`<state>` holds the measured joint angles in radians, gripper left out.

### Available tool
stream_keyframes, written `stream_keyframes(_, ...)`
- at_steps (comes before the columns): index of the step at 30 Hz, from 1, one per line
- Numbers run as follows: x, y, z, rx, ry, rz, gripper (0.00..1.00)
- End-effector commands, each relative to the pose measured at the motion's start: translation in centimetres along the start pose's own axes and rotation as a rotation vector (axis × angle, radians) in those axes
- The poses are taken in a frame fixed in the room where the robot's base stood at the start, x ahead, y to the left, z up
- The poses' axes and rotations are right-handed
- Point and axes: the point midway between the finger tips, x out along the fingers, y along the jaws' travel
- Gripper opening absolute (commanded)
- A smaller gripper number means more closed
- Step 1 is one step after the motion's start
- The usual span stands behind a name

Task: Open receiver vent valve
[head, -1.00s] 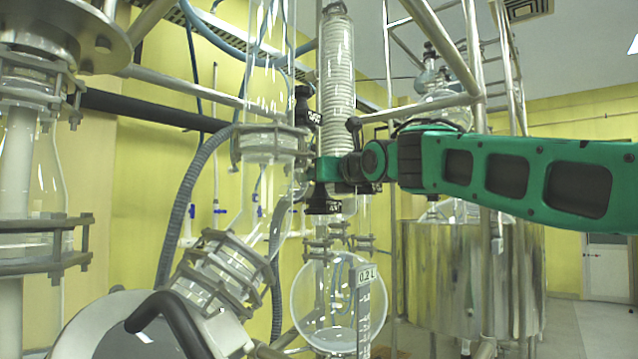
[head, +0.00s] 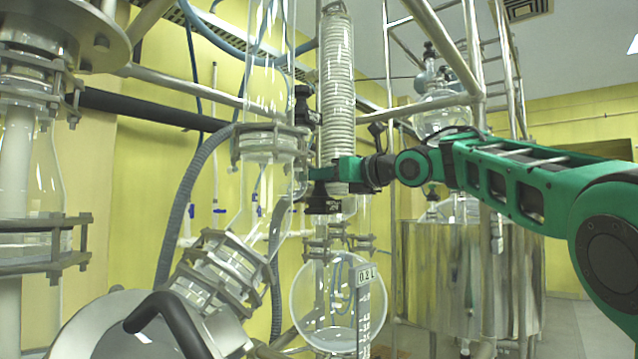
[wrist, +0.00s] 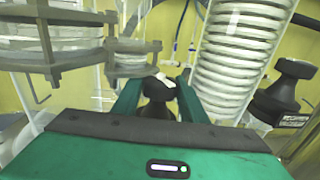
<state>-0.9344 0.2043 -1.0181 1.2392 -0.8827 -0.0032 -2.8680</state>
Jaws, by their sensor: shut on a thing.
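A black valve knob (wrist: 158,88) stands between the two green fingers of my gripper (wrist: 155,92) in the wrist view. The gripper is shut on it, and the fingers hide its sides. In the head view my gripper (head: 318,170) is beside the glass column, in front of the lower coil condenser. Another black knob (wrist: 288,85) with a white label is at the right of the wrist view, apart from the fingers. In the head view a black fitting (head: 303,102) shows above the gripper and another (head: 322,200) below it.
A metal flange (wrist: 70,48) is close to the left finger. The coil condenser (wrist: 232,55) stands near the right finger. In the head view a round glass flask (head: 325,300) hangs below, and a steel vessel (head: 440,280) stands behind my arm.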

Motion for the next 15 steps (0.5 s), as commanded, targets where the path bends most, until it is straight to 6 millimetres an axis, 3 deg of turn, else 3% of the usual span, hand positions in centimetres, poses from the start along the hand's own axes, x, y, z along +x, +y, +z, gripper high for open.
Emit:
stream_keyframes(1,-0.4,-0.78,0.57,-0.004,-0.011,0.0,0.19)
stream_keyframes(15,-0.4,-0.61,0.5,-0.005,-0.009,0.157,0.19)
